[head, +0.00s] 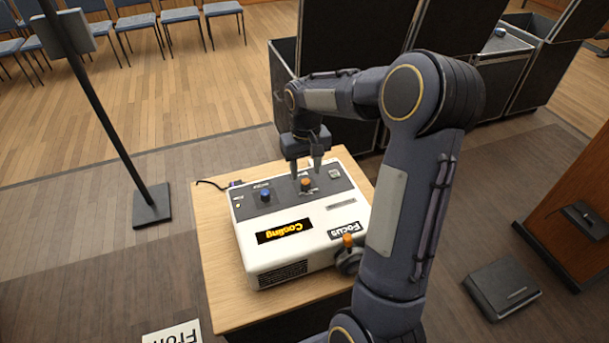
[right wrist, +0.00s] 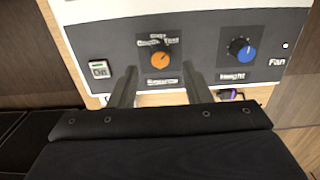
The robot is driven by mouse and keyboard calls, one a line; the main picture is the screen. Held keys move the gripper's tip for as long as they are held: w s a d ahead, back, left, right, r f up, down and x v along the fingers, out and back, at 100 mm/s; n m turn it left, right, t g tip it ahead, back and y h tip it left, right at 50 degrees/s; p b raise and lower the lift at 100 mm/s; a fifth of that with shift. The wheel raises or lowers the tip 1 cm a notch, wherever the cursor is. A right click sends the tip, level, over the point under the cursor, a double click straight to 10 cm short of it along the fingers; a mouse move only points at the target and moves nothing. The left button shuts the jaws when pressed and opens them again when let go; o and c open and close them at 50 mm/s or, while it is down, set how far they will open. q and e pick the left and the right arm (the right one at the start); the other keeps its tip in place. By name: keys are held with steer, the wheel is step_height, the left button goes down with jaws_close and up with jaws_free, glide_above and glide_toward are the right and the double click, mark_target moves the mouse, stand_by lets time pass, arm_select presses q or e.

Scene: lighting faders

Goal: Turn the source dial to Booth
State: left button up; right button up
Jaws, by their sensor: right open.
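The orange source dial (head: 306,183) sits on the grey panel of the white projector (head: 330,216). In the right wrist view the same dial (right wrist: 160,59) has "Source" printed below it and small, blurred position labels above it. Which label its pointer faces is hard to tell. My right gripper (head: 305,175) points down at the panel, open, with its fingertips close to the dial. In the right wrist view its fingers (right wrist: 163,76) stand left and right of the dial, with gaps; I cannot tell their exact height. My left gripper is not in view.
A blue height dial (head: 265,195) and an On button (head: 335,174) flank the source dial. An orange focus knob (head: 348,240) is at the projector's front. The projector stands on a wooden table (head: 213,238). Black cases (head: 345,40) stand behind; a stand (head: 151,204) is at left.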

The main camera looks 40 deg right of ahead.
mark_target(306, 181)
steer(key=shift+f, duration=1.9)
jaws_close()
